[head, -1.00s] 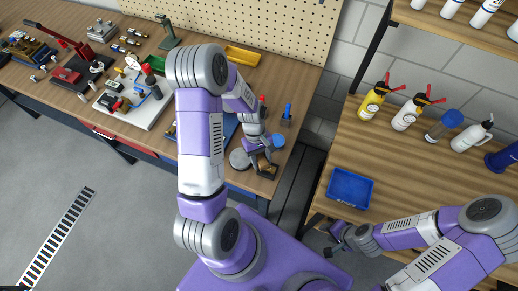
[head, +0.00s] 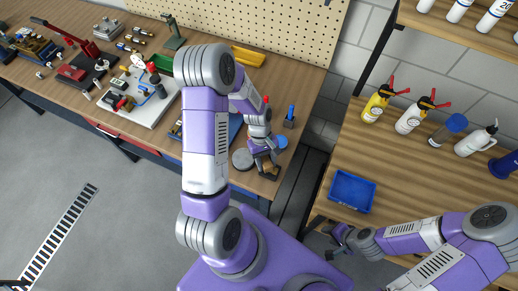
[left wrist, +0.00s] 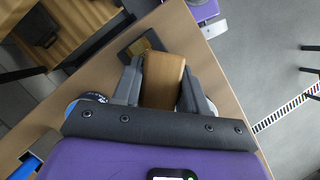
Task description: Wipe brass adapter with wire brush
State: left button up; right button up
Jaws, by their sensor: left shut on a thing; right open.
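My left gripper (head: 266,160) is low over the bench's near right corner. In the left wrist view its fingers (left wrist: 163,92) are shut on a tan wooden block-like piece, which looks like the wire brush (left wrist: 163,78). Its bristles cannot be made out. Just beyond it is a dark flat piece with a brass-coloured patch (left wrist: 138,47); I cannot tell whether this is the brass adapter, or whether the brush touches it. Small brass-coloured fittings (head: 127,47) lie at the back left of the bench. My right gripper (head: 340,238) is open and empty, near the right-hand table's front edge.
A grey round disc (head: 242,158), a blue round item (head: 281,142) and a blue holder (head: 289,117) are close around my left gripper. A white board with fittings (head: 150,112) lies further left. A blue tray (head: 351,190) and several bottles stand on the right-hand table.

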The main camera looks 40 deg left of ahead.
pick_arm(q)
jog(key=shift+s+a, duration=0.15)
jog(key=shift+a, duration=0.65)
jog(key=shift+s+a+r+p, duration=0.1)
jog(key=shift+a+r+p, duration=0.1)
jog(key=shift+r+p, duration=0.1)
notch_tip(320, 180, up, 3)
jog(key=shift+d+r+p, duration=0.1)
jog(key=shift+r+p, duration=0.05)
jog(key=shift+p, duration=0.8)
notch_tip(320, 180, up, 4)
jog(key=p, duration=0.3)
jog(key=shift+r, duration=0.2)
